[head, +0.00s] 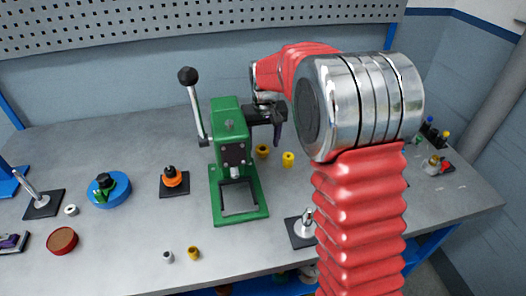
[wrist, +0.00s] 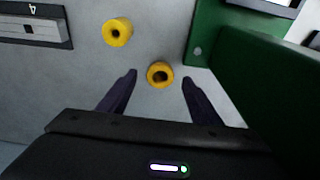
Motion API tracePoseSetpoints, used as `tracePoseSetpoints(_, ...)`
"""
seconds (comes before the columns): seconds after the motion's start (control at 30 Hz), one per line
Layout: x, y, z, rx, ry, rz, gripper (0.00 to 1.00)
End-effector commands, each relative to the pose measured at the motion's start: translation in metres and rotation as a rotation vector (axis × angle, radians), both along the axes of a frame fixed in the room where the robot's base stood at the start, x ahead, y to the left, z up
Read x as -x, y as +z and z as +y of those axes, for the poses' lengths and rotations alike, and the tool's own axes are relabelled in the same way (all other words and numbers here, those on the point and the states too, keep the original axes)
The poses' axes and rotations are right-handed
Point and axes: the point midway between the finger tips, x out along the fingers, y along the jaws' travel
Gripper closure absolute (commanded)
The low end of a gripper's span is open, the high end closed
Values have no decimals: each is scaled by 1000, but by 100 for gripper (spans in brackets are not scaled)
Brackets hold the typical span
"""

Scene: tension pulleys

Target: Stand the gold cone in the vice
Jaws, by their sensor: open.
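The gold cone looks like the darker of two short, hollow yellow pieces. It stands behind and right of the green press in the head view (head: 262,151). In the wrist view the gold cone (wrist: 160,74) shows its dark central hole, between and slightly beyond my fingertips. My gripper (wrist: 159,77) is open and empty, with one dark finger on each side of the cone. In the head view my gripper (head: 276,138) hangs beside the press, partly behind my arm. A small framed device with purple jaws (head: 10,241) at the far left may be the vice; I cannot tell for sure.
A brighter yellow piece (head: 288,159) stands close to the gold cone; it also shows in the wrist view (wrist: 117,32). The green press (head: 229,130) stands close to my gripper. Black-based posts and knobs lie around the grey bench. My arm hides part of the right side.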

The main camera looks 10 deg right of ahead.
Motion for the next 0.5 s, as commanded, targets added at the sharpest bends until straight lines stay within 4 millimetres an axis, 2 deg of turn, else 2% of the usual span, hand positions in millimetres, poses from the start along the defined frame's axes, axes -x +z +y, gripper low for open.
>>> tracePoseSetpoints(0.1, -2, -17, 1, 0, 0, 2, 42)
tracePoseSetpoints(0.2, -4, -24, 1, 0, 0, 0, 42)
tracePoseSetpoints(0.5, -4, -27, 1, 0, 0, -1, 42)
